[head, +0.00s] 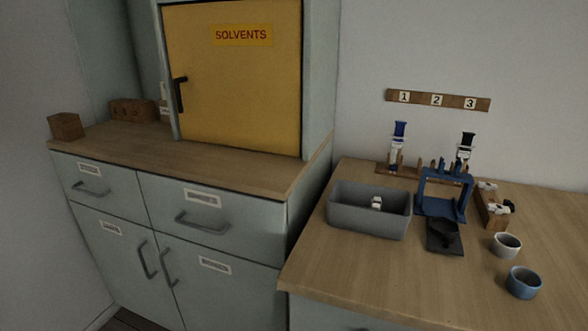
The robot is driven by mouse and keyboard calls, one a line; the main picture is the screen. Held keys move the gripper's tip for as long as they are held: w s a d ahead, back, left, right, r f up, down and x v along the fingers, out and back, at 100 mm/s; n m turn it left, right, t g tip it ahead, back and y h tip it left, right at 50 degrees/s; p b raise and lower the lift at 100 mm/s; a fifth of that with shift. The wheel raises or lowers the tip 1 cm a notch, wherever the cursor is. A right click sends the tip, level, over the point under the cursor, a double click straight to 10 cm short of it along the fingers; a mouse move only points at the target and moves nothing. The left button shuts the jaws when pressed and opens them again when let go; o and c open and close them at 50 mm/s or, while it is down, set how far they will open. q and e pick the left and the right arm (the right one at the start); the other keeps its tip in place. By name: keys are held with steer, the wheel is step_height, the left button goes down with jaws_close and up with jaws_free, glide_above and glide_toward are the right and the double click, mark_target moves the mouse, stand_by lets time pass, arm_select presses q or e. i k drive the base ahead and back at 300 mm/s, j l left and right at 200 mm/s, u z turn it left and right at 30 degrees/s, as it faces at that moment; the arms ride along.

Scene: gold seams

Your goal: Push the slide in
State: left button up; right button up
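A blue frame (443,190) stands upright on the right-hand worktop. Neither of my grippers is in view, and nothing touches the plate.
A grey bin (368,222) with a small white item stands left of the frame. A white cup (506,245) and a blue cup (523,282) stand to the right. Behind is a rack with blue and black tools (398,140). The worktop's front (380,280) is clear.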

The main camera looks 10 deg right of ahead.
mark_target(445, 229)
steer(key=z, duration=1.25)
